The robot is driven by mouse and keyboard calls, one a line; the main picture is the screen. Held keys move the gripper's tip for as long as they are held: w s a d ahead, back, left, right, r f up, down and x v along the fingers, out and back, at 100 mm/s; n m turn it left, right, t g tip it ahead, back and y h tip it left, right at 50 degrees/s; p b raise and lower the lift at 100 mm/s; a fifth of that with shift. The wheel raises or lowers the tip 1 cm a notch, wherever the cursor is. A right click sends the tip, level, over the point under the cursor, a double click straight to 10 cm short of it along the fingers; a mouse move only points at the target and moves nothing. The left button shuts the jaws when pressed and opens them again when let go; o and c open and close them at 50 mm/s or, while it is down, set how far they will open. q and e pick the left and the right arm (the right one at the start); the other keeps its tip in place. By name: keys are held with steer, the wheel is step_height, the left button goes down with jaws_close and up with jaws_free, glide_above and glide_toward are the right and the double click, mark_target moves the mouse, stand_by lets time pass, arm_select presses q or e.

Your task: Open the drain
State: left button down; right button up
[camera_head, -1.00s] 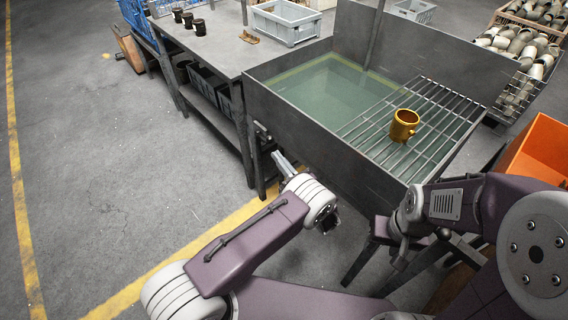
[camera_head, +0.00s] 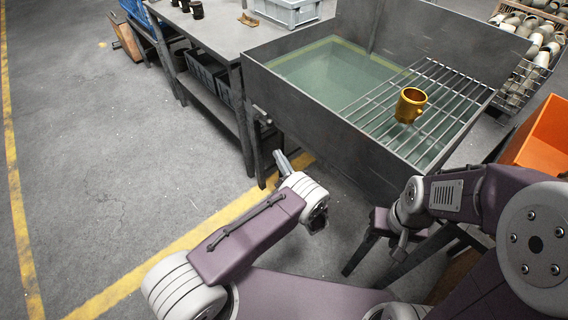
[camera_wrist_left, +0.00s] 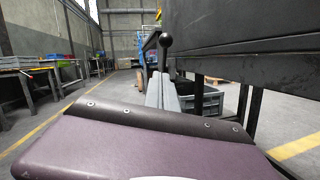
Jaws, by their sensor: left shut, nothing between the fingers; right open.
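The quench tank (camera_head: 330,110) holds greenish liquid. On its left outer wall is a small dark fitting (camera_head: 262,115), the likely drain valve. In the left wrist view a black ball-topped lever (camera_wrist_left: 166,41) stands upright beside the dark tank wall (camera_wrist_left: 250,45). My left gripper (camera_head: 281,158) is shut and empty, below and right of the fitting. In the left wrist view its grey fingers (camera_wrist_left: 161,88) point toward the lever; I cannot tell whether they touch it. My right gripper (camera_head: 402,243) is open at the tank's front, partly hidden by its own arm.
A wire grate (camera_head: 440,105) covers the tank's right part and bears a brass mug (camera_head: 410,105). A workbench (camera_head: 225,40) with a grey crate (camera_head: 288,10) stands to the left. An orange bin (camera_head: 545,140) is at the right. The floor at left is clear.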

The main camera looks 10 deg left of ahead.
arm_select(q)
steer(key=w+a+r, duration=0.3)
steer(key=w+r, duration=0.1)
steer(key=w, duration=0.1)
steer(key=shift+w+r, duration=0.15)
arm_select(e)
steer(key=shift+f, duration=0.35)
arm_select(q)
steer(key=shift+a, duration=0.1)
